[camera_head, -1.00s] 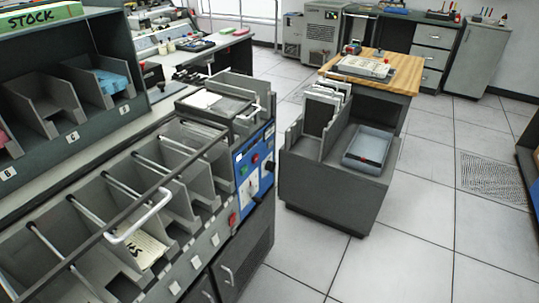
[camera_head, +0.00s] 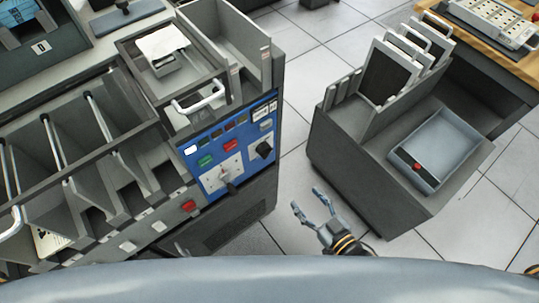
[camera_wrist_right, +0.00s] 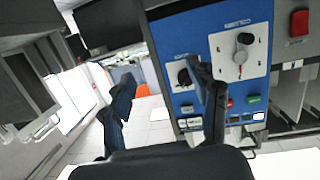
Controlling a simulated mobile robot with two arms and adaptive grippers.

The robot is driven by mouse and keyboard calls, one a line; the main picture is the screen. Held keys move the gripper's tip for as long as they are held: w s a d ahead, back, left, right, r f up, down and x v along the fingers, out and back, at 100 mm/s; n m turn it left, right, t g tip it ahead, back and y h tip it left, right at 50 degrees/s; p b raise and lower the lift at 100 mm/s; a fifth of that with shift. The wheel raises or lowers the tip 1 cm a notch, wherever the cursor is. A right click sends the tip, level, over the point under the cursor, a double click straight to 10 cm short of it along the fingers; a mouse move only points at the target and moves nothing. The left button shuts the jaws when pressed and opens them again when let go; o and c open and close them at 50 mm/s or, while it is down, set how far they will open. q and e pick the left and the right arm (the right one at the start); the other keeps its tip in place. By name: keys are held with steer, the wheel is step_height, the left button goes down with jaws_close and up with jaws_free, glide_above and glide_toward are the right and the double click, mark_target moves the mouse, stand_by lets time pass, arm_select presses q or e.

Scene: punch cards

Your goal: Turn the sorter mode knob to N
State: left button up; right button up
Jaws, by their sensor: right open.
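The sorter's blue control panel (camera_head: 235,145) faces the aisle in the head view. It carries a white dial plate with a pointer knob (camera_head: 223,180) and, to its right, a black knob (camera_head: 264,150). The lettering is too small to read, so I cannot tell which is the mode knob or where N is. My right gripper (camera_head: 306,198) is open and empty, to the right of the panel and apart from it. In the right wrist view the panel (camera_wrist_right: 200,45), the dial knob (camera_wrist_right: 244,40) and the black knob (camera_wrist_right: 184,77) show upside down beyond the open fingers (camera_wrist_right: 161,77). My left gripper is out of view.
Sorter pockets (camera_head: 95,170) line the left. A red button (camera_head: 188,206) sits left of the panel. A dark cart (camera_head: 345,165) with a grey tray (camera_head: 463,143) stands to the right. Floor shows between sorter and cart.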

steer(key=t+y, duration=0.1)
steer(key=y, duration=0.1)
glide_toward(268, 155)
steer(key=shift+n, duration=0.3)
steer(key=x, duration=0.9)
steer(key=shift+w+a+f, duration=0.1)
steer(key=shift+w, duration=0.2)
steer(key=c, duration=1.2)
